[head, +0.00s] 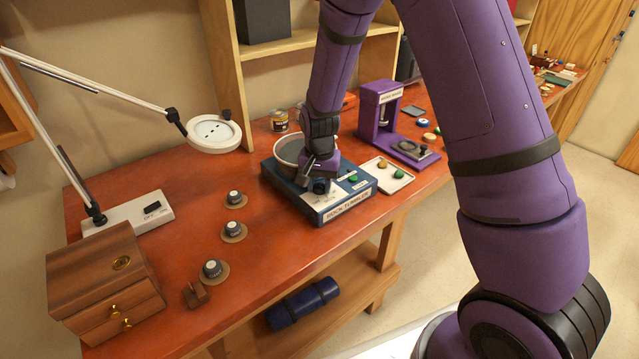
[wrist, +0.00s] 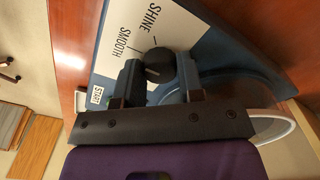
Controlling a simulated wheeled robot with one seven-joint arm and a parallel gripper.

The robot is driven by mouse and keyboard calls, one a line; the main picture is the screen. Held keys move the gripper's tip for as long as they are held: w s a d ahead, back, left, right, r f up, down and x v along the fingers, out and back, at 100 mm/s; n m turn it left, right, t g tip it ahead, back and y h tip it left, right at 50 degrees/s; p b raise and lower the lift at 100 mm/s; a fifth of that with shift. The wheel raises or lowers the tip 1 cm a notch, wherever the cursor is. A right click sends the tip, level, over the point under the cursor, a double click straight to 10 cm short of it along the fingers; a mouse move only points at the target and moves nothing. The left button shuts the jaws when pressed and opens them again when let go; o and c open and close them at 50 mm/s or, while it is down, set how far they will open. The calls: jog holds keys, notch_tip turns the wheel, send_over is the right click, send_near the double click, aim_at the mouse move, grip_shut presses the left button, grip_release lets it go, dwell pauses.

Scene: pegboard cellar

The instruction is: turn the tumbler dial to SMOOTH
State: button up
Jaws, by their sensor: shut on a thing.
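The rock tumbler (head: 318,208) is a blue box on the red-brown bench, with a round drum (head: 288,150) at its back. In the wrist view its white panel (wrist: 172,22) carries the words SHINE and SMOOTH, each with a tick line. The black tumbler dial (wrist: 158,62) sits below these words. My gripper (wrist: 159,78) is shut on the dial, one finger on each side. In the head view my gripper (head: 319,183) is over the panel and hides the dial. I cannot tell which mark the dial points to.
A START label (wrist: 96,95) is left of the dial, and a green button (head: 353,178) is on the tumbler. A white tray (head: 404,181) with stones and a purple machine (head: 372,128) stand to the right.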

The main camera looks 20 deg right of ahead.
aim_at(319, 186)
jog(key=o, duration=0.9)
jog(key=shift+r, duration=5.4)
jog(key=s+d+r+n+t, duration=0.2)
jog(key=s+d+r+n, duration=0.15)
jog(key=s+r, duration=1.1)
jog(key=s+d+r+n+t, duration=0.1)
jog(key=s+r, duration=0.1)
jog(key=s, duration=0.3)
jog(key=s+d+r+n+t, duration=0.1)
jog(key=s+r, duration=0.1)
jog(key=s, duration=0.3)
jog(key=s+d+r+n+t, duration=0.1)
jog(key=s+r, duration=0.2)
jog(key=s, duration=0.2)
jog(key=shift+d, duration=0.2)
